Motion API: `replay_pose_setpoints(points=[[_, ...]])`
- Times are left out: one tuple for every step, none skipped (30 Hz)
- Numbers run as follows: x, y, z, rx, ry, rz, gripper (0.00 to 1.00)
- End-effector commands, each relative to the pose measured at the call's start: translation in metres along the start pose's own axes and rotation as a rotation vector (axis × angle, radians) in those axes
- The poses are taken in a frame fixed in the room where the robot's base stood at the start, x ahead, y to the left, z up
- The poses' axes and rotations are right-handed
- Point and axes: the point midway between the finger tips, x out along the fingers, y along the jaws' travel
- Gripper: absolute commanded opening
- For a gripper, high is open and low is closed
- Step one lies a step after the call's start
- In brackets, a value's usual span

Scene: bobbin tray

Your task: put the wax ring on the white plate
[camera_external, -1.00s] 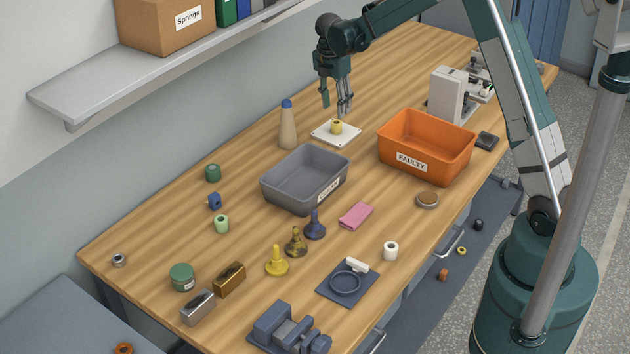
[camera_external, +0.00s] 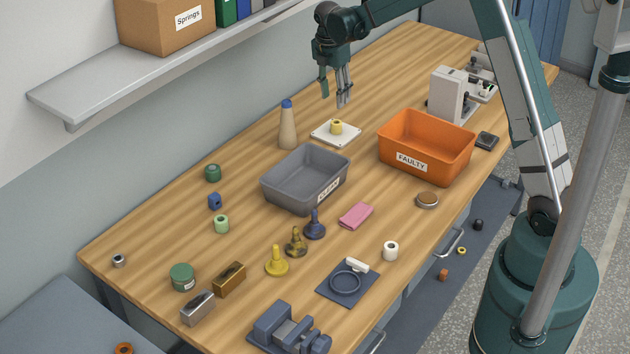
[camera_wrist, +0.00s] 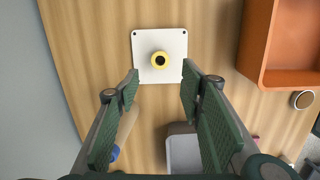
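The white plate (camera_external: 318,134) is a flat square lying on the bench beyond the grey tray. A short yellow ring with a dark hole, which looks like the wax ring (camera_external: 337,126), sits upright on it. In the wrist view the yellow ring (camera_wrist: 160,51) rests near the middle of the white plate (camera_wrist: 176,74). My gripper (camera_external: 334,98) is above the plate, clear of the ring. In the wrist view the fingers of my gripper (camera_wrist: 160,82) are spread apart with nothing between them.
A cone with a blue tip (camera_external: 287,128) stands left of the plate. The grey tray (camera_external: 278,190) is in front, and the orange FAULTY bin (camera_external: 440,166) is to the right. A grey-white device (camera_external: 446,93) stands behind the bin. Bare wood lies behind the plate.

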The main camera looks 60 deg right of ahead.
Motion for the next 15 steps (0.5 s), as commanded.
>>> replay_pose_setpoints(points=[[0.000, 0.000, 0.000, 0.000, 0.000, 0.000, 0.38], [0.000, 0.000, 0.000, 0.000, 0.000, 0.000, 0.38], [-0.001, 0.000, 0.000, 0.001, 0.000, 0.001, 0.38], [-0.001, -0.001, -0.001, 0.003, 0.000, 0.001, 0.38], [-0.002, -0.001, -0.001, 0.005, 0.000, 0.002, 0.38], [-0.004, -0.002, -0.002, 0.009, 0.000, 0.004, 0.38], [-0.006, -0.003, -0.003, 0.013, 0.000, 0.006, 0.38], [-0.008, -0.003, -0.004, 0.017, 0.000, 0.008, 0.38], [-0.011, -0.005, -0.006, 0.024, 0.000, 0.011, 0.38], [-0.014, -0.006, -0.008, 0.031, 0.000, 0.014, 0.38], [-0.018, -0.008, -0.009, 0.039, 0.000, 0.018, 0.38], [-0.023, -0.011, -0.012, 0.051, 0.000, 0.023, 0.38], [-0.027, -0.013, -0.015, 0.061, 0.001, 0.027, 0.38], [-0.032, -0.016, -0.017, 0.073, 0.001, 0.032, 0.38], [-0.038, -0.019, -0.020, 0.089, 0.002, 0.040, 0.38]])
